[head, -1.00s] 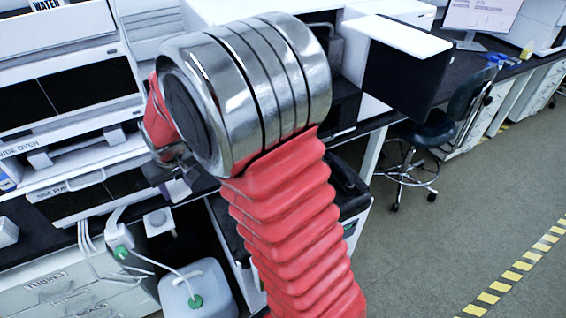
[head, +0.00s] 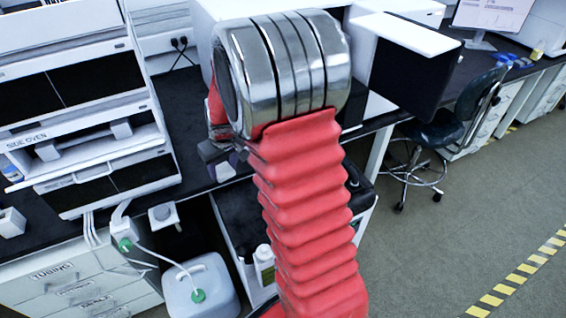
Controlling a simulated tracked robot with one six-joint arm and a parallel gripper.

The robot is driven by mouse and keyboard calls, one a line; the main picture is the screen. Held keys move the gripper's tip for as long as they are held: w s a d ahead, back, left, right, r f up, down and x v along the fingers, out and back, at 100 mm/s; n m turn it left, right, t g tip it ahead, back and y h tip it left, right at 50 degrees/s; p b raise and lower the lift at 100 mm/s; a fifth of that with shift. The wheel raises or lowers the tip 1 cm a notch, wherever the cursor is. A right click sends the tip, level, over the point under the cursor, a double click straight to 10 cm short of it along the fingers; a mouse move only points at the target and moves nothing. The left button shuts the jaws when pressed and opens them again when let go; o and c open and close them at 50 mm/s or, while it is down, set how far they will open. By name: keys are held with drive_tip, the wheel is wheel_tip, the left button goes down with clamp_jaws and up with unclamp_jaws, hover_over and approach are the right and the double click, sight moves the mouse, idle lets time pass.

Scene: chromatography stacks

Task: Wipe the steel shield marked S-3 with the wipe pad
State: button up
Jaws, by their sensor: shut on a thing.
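My arm's steel joint and red sleeve fill the middle of the head view. My gripper (head: 213,152) shows only in part, as a dark shape low at the left of the steel joint; the rest is hidden behind my arm. It is shut on a small pale thing, which I take to be the wipe pad (head: 226,170), though little of it shows. I cannot make out a steel shield or an S-3 mark in this view.
A white instrument stack marked SIDE OVEN (head: 75,130) stands on the dark bench at left. A white jug (head: 197,290) with a green cap and tubing stands below. A dark swivel chair (head: 440,135) is at right. The grey floor at right (head: 450,240) is clear.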

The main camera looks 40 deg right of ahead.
drive_tip(key=s+d+f, duration=0.2)
drive_tip(key=s+d, duration=0.1)
drive_tip(key=d, duration=0.6)
drive_tip(key=s+d+f+m, duration=0.1)
drive_tip(key=s+d, duration=0.3)
drive_tip(key=d, duration=0.6)
drive_tip(key=shift+s+d+f, duration=0.2)
drive_tip(key=shift+f, duration=0.45)
